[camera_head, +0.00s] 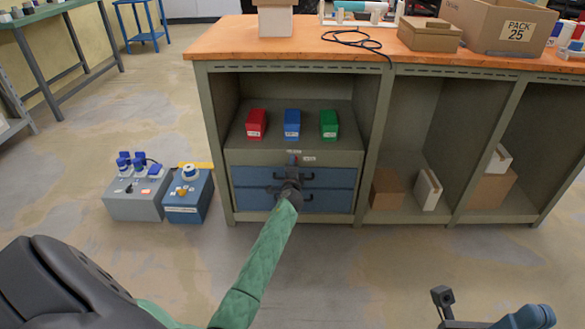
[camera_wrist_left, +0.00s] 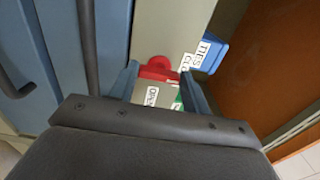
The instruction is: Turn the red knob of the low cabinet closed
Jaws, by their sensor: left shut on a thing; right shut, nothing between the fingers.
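The low cabinet (camera_head: 340,158) stands under the workbench top, with two blue drawers (camera_head: 335,177) below a grey strip. My left gripper (camera_head: 293,162) reaches to this strip and hides the knob there in the head view. In the left wrist view the red knob (camera_wrist_left: 157,68) sits between the two fingers of my left gripper (camera_wrist_left: 160,76), which are shut on it. I cannot tell the knob's exact angle. My right gripper (camera_head: 443,298) is shut and empty at the lower right.
Red (camera_head: 256,124), blue (camera_head: 292,124) and green (camera_head: 328,124) boxes stand on the shelf above the drawers. A dark drawer handle (camera_wrist_left: 88,45) is close to my left gripper. The floor in front is clear.

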